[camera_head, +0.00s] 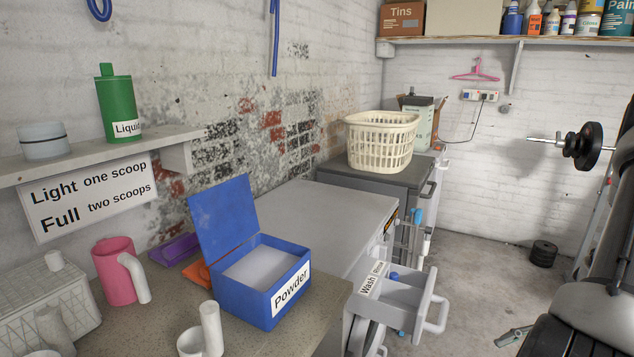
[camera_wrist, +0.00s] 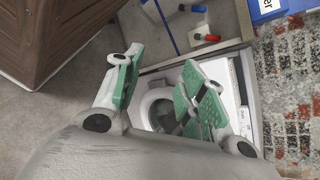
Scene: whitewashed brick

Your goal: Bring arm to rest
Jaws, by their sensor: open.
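My gripper (camera_wrist: 163,75) shows in the wrist view, with its two green-padded fingers spread apart and nothing between them. Behind the fingers, at a distance, is a white thing with a round ring (camera_wrist: 160,105), partly hidden by the right finger.
In the head view, an open blue powder box (camera_head: 236,292), a pink jug (camera_head: 112,272) and a scoop (camera_head: 210,330) stand on the counter. A grey drawer (camera_head: 408,312) is pulled out. A cream basket (camera_head: 381,143) sits behind. In the wrist view, a brown ribbed thing (camera_wrist: 50,40) stands left.

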